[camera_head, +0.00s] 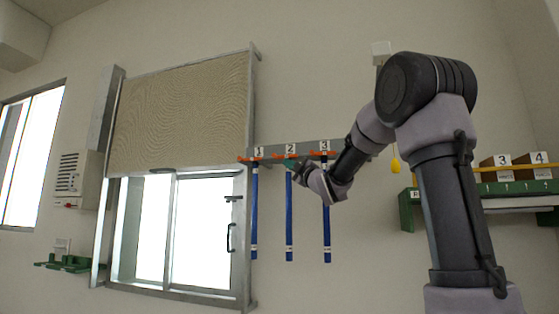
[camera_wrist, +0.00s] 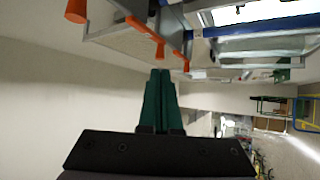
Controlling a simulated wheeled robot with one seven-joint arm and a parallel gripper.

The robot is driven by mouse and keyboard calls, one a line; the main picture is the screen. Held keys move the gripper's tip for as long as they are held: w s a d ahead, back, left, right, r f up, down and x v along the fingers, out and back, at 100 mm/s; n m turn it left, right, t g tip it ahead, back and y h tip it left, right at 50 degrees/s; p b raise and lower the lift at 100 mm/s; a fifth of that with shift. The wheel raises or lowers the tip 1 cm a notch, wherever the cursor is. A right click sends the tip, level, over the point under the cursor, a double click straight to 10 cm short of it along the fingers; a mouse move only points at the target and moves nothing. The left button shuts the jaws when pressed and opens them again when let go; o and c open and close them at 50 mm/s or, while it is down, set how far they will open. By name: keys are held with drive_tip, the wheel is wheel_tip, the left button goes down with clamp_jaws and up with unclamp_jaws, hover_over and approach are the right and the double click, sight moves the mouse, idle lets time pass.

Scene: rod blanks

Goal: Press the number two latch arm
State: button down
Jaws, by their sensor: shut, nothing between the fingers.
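A grey rack (camera_head: 274,150) on the wall carries labels 1, 2 and 3, with orange latch arms below them. The number two latch arm (camera_head: 281,157) is at the middle label. Blue rods hang under the labels, the middle one (camera_head: 289,220) under number two. My gripper (camera_head: 291,164) is just below and in front of the number two label, partly covering that spot. In the wrist view its green fingers (camera_wrist: 160,74) are shut together and empty. Their tips are close to an orange piece (camera_wrist: 148,36); I cannot tell whether they touch it.
A window with a half-lowered blind (camera_head: 180,120) is left of the rack. A green shelf (camera_head: 490,188) with boxes marked 3 and 4 is at the right. A yellow pull (camera_head: 396,166) hangs between. My arm hides part of the wall right of label 3.

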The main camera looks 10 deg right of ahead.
sight(275, 156)
drive_tip(key=x, duration=0.6)
drive_tip(key=shift+w+a+r, duration=0.1)
drive_tip(key=shift+w, duration=0.1)
drive_tip(key=shift+w, duration=0.1)
